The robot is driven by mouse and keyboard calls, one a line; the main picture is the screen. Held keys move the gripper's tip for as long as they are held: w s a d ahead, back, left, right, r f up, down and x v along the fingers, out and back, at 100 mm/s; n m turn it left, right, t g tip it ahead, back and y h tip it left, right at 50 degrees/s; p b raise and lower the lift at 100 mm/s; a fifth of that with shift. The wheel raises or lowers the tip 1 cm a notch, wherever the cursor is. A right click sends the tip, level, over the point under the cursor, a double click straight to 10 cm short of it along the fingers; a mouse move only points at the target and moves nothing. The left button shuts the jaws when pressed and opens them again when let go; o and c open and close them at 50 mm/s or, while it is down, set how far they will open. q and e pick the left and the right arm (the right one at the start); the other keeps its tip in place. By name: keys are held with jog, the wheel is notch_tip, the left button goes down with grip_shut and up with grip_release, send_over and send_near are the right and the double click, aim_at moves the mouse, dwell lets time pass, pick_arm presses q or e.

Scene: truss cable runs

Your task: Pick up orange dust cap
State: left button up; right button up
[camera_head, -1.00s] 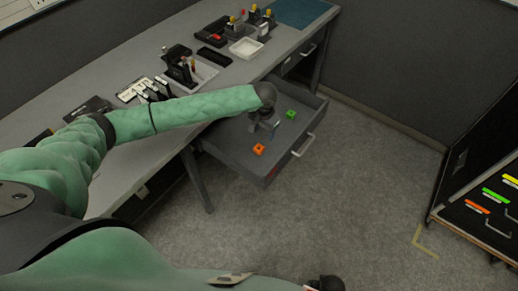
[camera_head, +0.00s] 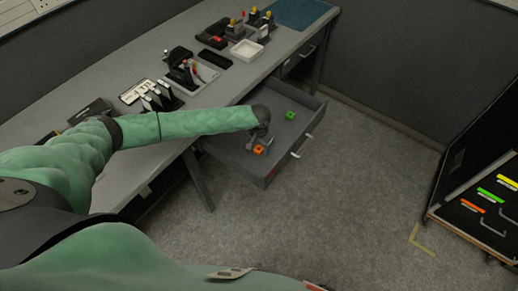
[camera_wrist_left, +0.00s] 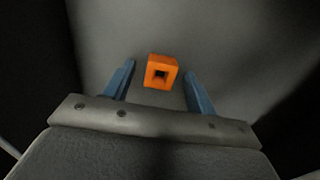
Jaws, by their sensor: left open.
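The orange dust cap (camera_head: 258,150) is a small square block with a square hole, lying on the floor of the open drawer (camera_head: 232,151). In the left wrist view the orange dust cap (camera_wrist_left: 161,72) sits between and just beyond the blue fingertips. My left gripper (camera_head: 264,143) is over the drawer, right beside the cap in the head view. In the left wrist view my left gripper (camera_wrist_left: 158,84) is open, with a gap on both sides of the cap. My right gripper is out of view.
A green cap (camera_head: 290,115) lies farther back in the drawer. The drawer front with its handle (camera_head: 302,147) stands out to the right. The desk (camera_head: 215,95) above carries trays (camera_head: 246,49) and small holders. A dark cabinet (camera_head: 480,190) stands far right; the floor between is clear.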

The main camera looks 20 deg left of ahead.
pick_arm(q)
jog(key=shift+f, duration=0.2)
jog(key=shift+c, duration=0.5)
jog(key=c, duration=0.9)
jog(key=shift+c, duration=0.2)
